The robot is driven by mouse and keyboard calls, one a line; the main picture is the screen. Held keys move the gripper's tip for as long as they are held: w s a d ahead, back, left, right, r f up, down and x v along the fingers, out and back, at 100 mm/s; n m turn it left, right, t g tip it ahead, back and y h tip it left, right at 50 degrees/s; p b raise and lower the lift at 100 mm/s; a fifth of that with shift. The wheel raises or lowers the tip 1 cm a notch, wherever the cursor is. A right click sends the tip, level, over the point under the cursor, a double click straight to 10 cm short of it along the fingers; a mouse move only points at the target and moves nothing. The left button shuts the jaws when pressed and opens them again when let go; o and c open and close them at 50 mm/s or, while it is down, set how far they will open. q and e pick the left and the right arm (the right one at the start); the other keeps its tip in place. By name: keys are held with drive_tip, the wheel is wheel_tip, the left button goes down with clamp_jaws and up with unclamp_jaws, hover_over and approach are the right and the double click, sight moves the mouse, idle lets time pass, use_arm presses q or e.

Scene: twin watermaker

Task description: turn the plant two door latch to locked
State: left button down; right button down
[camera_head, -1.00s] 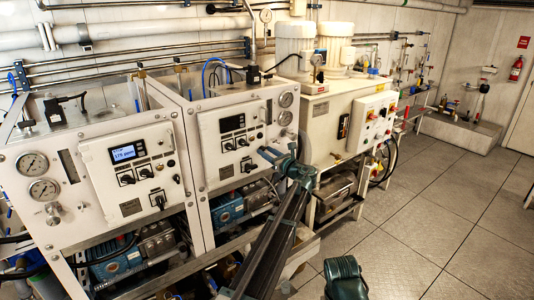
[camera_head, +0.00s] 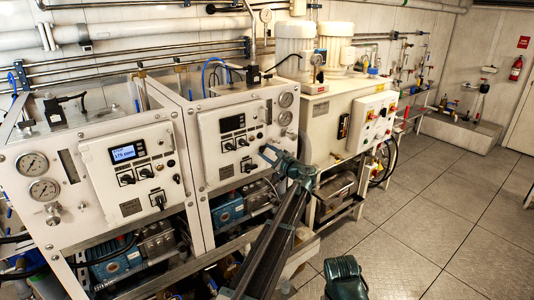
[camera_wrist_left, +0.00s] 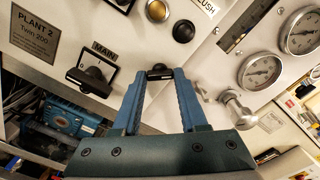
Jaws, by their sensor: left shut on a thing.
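The plant two door (camera_head: 232,140) is the white panel with a dark display and several black knobs, right of the plant one panel. Its latch (camera_wrist_left: 160,72) is a small black handle at the door's right edge, seen in the left wrist view. My left gripper (camera_head: 265,152) reaches it from the lower right. In the left wrist view, the blue fingertips (camera_wrist_left: 161,75) are shut on the latch, one on each side. The fingers partly cover the latch, and I cannot read its position.
The black MAIN switch (camera_wrist_left: 94,76) sits just left of the fingers. Round gauges (camera_wrist_left: 261,71) and a metal knob (camera_wrist_left: 236,108) stick out to the right. The white plant one panel (camera_head: 135,165) is at the left. The tiled floor (camera_head: 430,230) at right is open.

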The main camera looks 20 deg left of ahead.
use_arm(q)
drive_tip(key=n, duration=0.5)
drive_tip(key=shift+n, duration=2.4)
drive_tip(key=shift+c, duration=2.2)
unclamp_jaws()
drive_tip(key=shift+s+d, duration=0.1)
drive_tip(key=v, duration=1.3)
drive_tip(key=shift+s+d, duration=0.2)
